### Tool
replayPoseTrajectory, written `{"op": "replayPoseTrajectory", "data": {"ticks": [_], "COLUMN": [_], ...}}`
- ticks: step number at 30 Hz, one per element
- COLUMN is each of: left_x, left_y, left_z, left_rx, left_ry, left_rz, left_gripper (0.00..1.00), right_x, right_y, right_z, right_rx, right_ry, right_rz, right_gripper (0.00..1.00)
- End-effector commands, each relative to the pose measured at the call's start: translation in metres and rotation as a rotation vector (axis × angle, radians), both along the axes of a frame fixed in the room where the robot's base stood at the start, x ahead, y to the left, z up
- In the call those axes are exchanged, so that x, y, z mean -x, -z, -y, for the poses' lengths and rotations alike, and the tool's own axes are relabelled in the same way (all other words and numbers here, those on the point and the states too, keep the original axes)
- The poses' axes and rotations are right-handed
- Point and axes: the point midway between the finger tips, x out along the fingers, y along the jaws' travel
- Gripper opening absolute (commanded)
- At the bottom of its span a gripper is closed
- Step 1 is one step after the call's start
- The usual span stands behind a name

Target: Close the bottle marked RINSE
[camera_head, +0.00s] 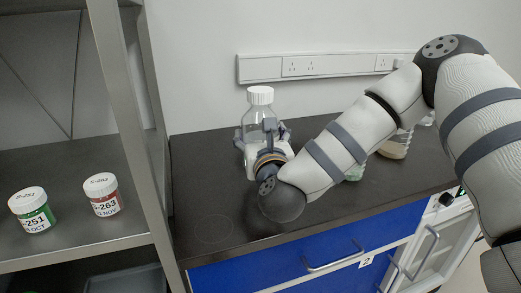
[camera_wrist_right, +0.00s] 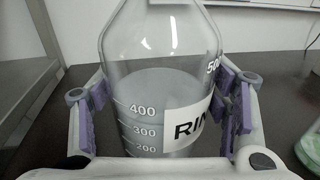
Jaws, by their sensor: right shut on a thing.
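The clear glass bottle (camera_head: 257,122) stands on the dark bench in the head view, upright, with a white cap (camera_head: 260,95) on its neck. I cannot tell whether the cap is screwed tight. In the right wrist view the bottle (camera_wrist_right: 150,70) shows volume marks and a white label (camera_wrist_right: 185,123) starting "RIN"; its top is out of frame. My right gripper (camera_head: 264,136) is shut around the bottle's body, with purple-grey finger pads on both sides in the wrist view. The gripper and wrist hide the bottle's lower part in the head view. My left gripper is not in view.
A socket strip (camera_head: 300,66) is on the wall. The bench's left front is clear.

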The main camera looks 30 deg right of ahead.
Motion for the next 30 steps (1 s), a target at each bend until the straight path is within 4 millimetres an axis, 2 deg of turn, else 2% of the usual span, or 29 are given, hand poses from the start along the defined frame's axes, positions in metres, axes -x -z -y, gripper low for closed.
{"op": "replayPoseTrajectory", "data": {"ticks": [2, 5, 11, 23, 24, 27, 30], "left_x": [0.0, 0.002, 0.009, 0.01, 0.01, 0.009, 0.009], "left_y": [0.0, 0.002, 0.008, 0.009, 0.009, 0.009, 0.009], "left_z": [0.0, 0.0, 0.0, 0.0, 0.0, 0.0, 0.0], "left_rx": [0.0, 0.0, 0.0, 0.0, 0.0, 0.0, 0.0], "left_ry": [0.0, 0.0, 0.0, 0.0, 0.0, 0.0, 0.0], "left_rz": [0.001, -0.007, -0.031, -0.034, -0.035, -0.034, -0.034], "left_gripper": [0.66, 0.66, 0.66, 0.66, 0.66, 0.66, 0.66], "right_x": [-0.001, -0.005, -0.007, -0.006, -0.006, -0.006, -0.006], "right_y": [-0.002, 0.006, 0.038, 0.042, 0.044, 0.043, 0.043], "right_z": [0.0, 0.004, 0.005, 0.005, 0.005, 0.005, 0.005], "right_rx": [0.001, 0.0, 0.001, 0.0, -0.001, 0.0, 0.0], "right_ry": [0.0, 0.001, -0.001, 0.0, 0.0, 0.0, 0.0], "right_rz": [0.006, 0.003, -0.002, 0.005, 0.0, 0.001, 0.001], "right_gripper": [0.0, 0.0, 0.0, 0.0, 0.71, 0.89, 0.89]}}
